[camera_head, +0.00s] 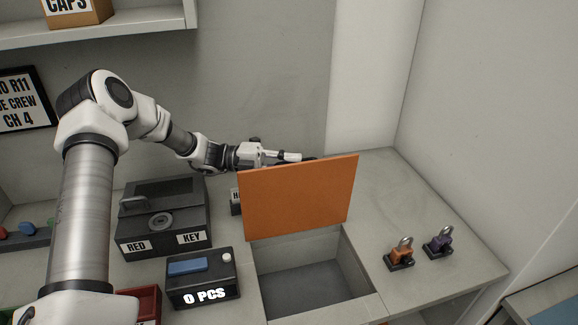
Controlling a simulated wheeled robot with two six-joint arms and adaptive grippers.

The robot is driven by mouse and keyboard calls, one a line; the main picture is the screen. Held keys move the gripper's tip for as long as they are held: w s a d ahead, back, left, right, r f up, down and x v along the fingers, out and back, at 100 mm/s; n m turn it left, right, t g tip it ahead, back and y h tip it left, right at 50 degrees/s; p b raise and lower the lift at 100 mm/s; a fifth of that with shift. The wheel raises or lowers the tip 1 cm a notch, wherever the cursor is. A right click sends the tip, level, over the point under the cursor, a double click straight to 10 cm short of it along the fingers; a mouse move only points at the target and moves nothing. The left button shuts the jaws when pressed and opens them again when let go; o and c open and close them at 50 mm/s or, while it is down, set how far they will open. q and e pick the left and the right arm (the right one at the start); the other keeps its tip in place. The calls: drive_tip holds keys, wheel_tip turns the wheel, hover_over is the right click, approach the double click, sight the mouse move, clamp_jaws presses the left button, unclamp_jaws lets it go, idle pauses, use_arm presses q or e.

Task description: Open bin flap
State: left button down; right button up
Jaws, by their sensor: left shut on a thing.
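The bin flap (298,198) is a flat orange panel, raised nearly upright at the back of the bin. The bin (312,284) is a grey rectangular recess in the counter, and the inside that shows looks empty. My left gripper (290,157) is at the flap's top edge, partly hidden behind it. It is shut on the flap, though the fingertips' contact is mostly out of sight. My right gripper does not show.
A dark box with RED and KEY labels (162,219) and a counter unit reading "0 PCS" (203,278) stand left of the bin. The counter's back right is clear.

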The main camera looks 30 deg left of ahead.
use_arm(q)
drive_tip(key=shift+w+r, duration=0.1)
drive_tip(key=shift+r, duration=0.05)
drive_tip(key=c, duration=1.4)
unclamp_jaws()
drive_tip(key=shift+o, duration=1)
drive_tip(key=shift+w+d, duration=0.2)
drive_tip(key=shift+d, duration=0.05)
drive_tip(key=shift+w+d, duration=0.2)
drive_tip(key=shift+d, duration=0.05)
drive_tip(key=v, duration=1.2)
